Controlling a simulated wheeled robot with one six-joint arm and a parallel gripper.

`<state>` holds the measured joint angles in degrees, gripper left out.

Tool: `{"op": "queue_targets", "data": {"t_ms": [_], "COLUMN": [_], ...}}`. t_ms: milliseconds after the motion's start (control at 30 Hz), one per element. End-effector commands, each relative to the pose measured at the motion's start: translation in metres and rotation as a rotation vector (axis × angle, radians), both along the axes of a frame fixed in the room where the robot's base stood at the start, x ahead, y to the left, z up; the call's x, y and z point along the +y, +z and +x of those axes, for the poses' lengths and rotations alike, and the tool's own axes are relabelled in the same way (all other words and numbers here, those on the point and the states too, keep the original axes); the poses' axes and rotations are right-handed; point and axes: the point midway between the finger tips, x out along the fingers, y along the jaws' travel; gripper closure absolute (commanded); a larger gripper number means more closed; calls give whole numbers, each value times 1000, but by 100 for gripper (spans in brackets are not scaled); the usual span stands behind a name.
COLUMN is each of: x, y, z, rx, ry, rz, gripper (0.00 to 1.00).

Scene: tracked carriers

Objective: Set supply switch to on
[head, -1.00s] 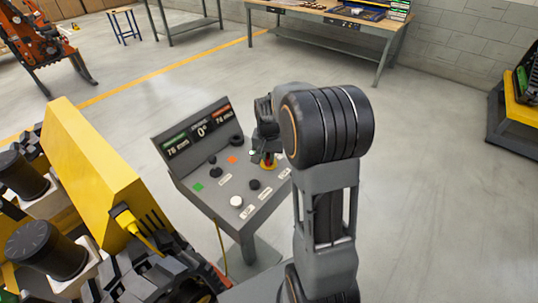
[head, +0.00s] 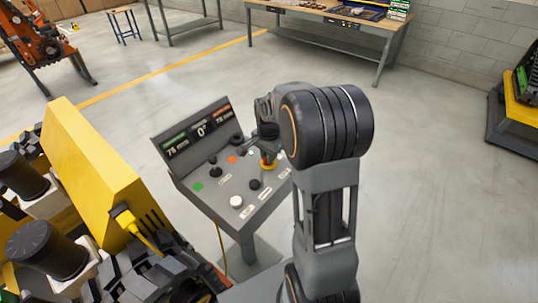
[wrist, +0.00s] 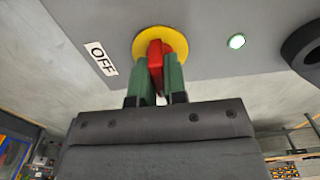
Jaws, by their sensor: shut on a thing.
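The supply switch is a red handle (wrist: 155,60) on a round yellow plate (wrist: 178,42) in the wrist view. A white OFF label (wrist: 101,58) is to the left of the plate. My gripper (wrist: 153,82) has its green fingers on both sides of the red handle and is shut on it. In the head view the yellow and red switch (head: 268,164) shows at the right part of the console's sloped panel (head: 222,190), with my gripper (head: 266,150) at it. My arm hides part of the panel's right side.
A lit green-white lamp (wrist: 237,41) and a black round knob (wrist: 305,52) are to the right of the switch. The panel also bears several buttons and knobs, and an upright display (head: 197,130). A yellow machine (head: 95,170) stands close on the left.

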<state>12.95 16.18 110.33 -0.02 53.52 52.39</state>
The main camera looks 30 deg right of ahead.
Motion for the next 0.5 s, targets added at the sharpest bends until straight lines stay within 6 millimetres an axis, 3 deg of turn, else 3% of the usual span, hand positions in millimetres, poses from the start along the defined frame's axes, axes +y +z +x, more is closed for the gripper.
{"op": "queue_targets", "data": {"t_ms": [367,400,500], "x": [0,0,0], "y": [1,1,1], "z": [1,1,1], "rx": [-4,-4,-3], "ry": [-3,-3,-3], "rz": [1,1,0], "gripper": [100,85,76]}}
